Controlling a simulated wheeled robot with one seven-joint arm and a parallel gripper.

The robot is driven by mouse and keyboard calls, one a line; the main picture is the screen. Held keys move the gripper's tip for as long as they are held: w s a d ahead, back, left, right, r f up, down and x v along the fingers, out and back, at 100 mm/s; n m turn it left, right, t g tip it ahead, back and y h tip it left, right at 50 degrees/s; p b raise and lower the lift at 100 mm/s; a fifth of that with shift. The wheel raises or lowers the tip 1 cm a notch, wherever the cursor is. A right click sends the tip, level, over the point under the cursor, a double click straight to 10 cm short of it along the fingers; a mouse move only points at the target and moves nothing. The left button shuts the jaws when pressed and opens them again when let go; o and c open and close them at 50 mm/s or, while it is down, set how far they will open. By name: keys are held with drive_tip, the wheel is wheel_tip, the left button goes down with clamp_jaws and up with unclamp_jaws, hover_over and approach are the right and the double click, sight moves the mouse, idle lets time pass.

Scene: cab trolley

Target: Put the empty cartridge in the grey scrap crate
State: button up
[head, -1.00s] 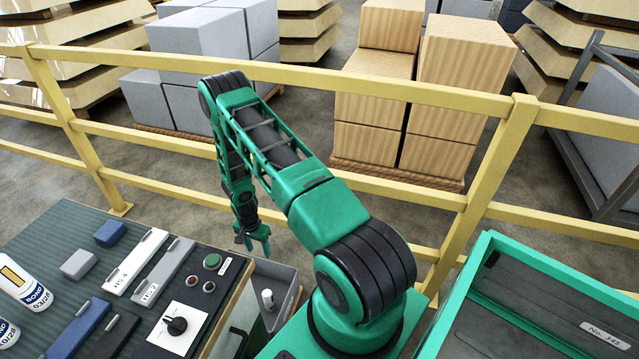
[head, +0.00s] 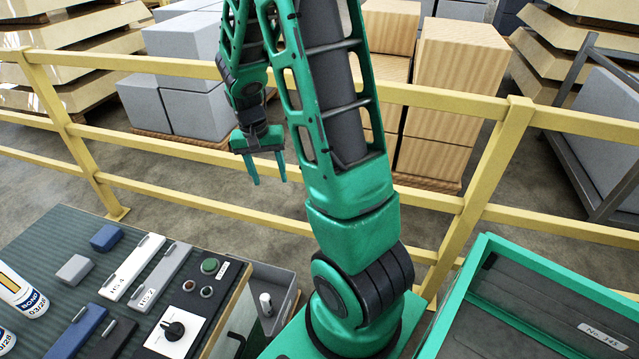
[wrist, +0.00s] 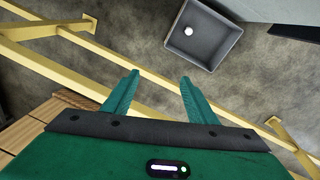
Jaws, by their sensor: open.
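The grey crate (head: 282,284) stands beside the right end of the table, and it also shows at the top of the wrist view (wrist: 209,38). A small white cylinder stands in it (head: 266,304), seen nearly end-on in the wrist view (wrist: 188,31); I cannot read any label on it.
The ribbed table (head: 60,240) carries blue and grey blocks, labelled bars and a control panel (head: 190,300). A yellow railing (head: 170,205) runs behind it. A green-rimmed tray (head: 540,265) is at right. Stacked boxes stand beyond the railing.

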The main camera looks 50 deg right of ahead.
drive_tip(key=s+a+r+n, duration=0.1)
drive_tip(key=s+r, duration=0.3)
drive_tip(key=s, duration=0.4)
drive_tip(key=s+a+r+n+y, duration=0.1)
drive_tip(key=s+a+r, duration=0.2)
drive_tip(key=s+r, duration=0.2)
drive_tip(key=s+a+r+n, duration=0.1)
drive_tip(key=s+r, duration=0.3)
drive_tip(key=s, duration=0.7)
drive_tip(key=shift+a+r+n+y, duration=0.3)
drive_tip(key=shift+a+r+y, duration=0.1)
drive_tip(key=shift+a, duration=0.2)
